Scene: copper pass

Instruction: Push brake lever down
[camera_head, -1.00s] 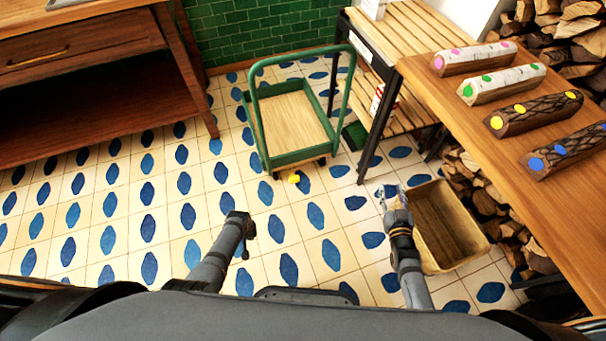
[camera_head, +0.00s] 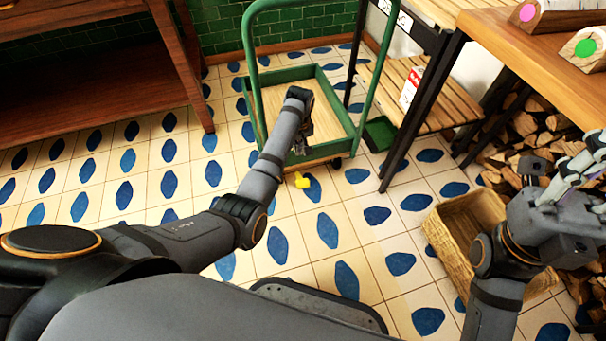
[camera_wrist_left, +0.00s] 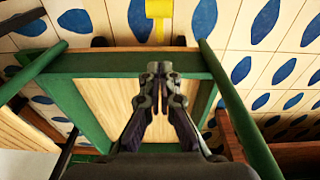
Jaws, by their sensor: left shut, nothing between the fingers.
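The brake lever is a small yellow pedal (camera_head: 302,181) low at the near edge of the green cart (camera_head: 287,155), just above the tiled floor. It also shows at the top of the left wrist view (camera_wrist_left: 158,18). My left gripper (camera_head: 301,140) is shut and empty. In the head view it overlaps the cart's near rim, above the yellow pedal in the picture. My right gripper (camera_head: 580,168) is at the right edge, partly cut off.
The cart's green handle frame (camera_head: 249,62) rises on both sides of my left gripper. A wicker basket (camera_head: 440,235) stands on the floor at right, near a slatted shelf (camera_head: 428,95) and wooden table (camera_head: 545,72). A brown wooden bench (camera_head: 95,85) is at left. Floor between is clear.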

